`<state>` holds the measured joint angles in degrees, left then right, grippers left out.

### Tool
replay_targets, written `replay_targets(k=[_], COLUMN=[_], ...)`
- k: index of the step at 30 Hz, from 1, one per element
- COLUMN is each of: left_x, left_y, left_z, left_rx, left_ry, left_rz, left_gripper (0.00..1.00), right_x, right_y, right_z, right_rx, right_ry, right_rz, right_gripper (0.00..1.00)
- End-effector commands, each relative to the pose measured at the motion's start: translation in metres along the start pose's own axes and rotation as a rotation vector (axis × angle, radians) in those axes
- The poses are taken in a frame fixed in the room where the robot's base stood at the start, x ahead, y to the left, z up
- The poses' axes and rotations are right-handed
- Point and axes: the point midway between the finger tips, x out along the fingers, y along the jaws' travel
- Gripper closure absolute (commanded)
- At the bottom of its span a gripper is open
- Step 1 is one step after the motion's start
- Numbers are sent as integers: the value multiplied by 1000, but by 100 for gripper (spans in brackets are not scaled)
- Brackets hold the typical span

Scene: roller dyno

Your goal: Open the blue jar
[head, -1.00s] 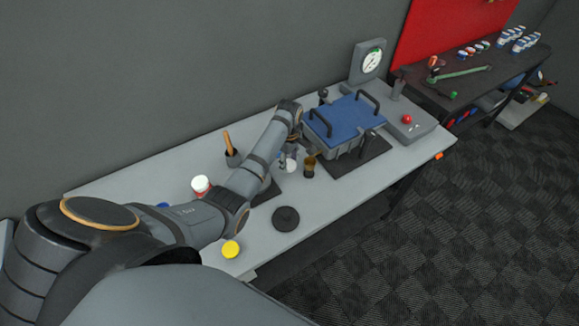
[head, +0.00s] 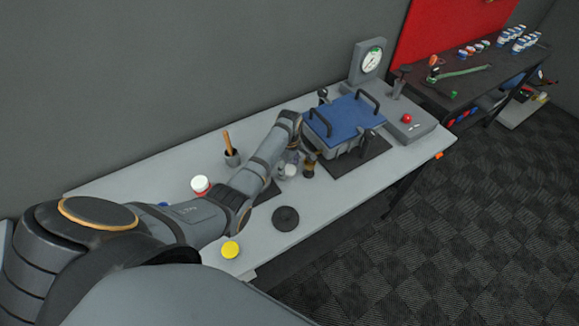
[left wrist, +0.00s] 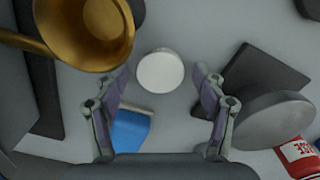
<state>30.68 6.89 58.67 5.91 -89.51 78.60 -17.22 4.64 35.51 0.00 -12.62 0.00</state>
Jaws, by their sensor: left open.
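My left gripper (left wrist: 160,105) is open and empty, pointing down over the table. A round white top (left wrist: 160,71), perhaps a lid, lies just ahead between its fingertips; it also shows in the head view (head: 289,171), beside my left wrist. No finger visibly touches it; what is under it is hidden. A blue item (left wrist: 128,132) with a pale edge lies by the left finger, partly hidden; I cannot tell whether it is the jar. In the head view another blue patch (head: 163,205) shows behind my left arm, mostly hidden. My right gripper is not in view.
A brass cup (left wrist: 88,28) stands close to the left finger. A red jar with white lid (head: 200,186), a yellow lid (head: 230,250), a black disc (head: 285,218) and a cup with a wooden handle (head: 231,156) surround the arm. A blue-topped machine (head: 345,118) stands right.

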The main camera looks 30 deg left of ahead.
Motion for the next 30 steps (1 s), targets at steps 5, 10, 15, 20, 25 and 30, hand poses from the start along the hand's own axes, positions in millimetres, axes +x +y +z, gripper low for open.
replay_targets(k=[5, 10, 15, 20, 25, 30], left_x=[-1, -22, -64, -98, -119, -123], left_y=[0, 1, 1, 1, 1, 0], left_z=[0, -1, 0, 0, 0, 0], left_rx=[0, 0, 0, -1, 0, 0], left_ry=[0, 1, 1, 1, 0, 0], left_rz=[0, 4, 6, 3, 2, -1], left_gripper=[30, 30, 30, 30, 30, 30], right_x=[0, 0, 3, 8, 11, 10], right_y=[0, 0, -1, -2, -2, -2], right_z=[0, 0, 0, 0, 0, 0], right_rx=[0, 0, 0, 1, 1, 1], right_ry=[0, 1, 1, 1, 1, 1], right_rz=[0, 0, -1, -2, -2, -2], right_gripper=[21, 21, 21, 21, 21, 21])
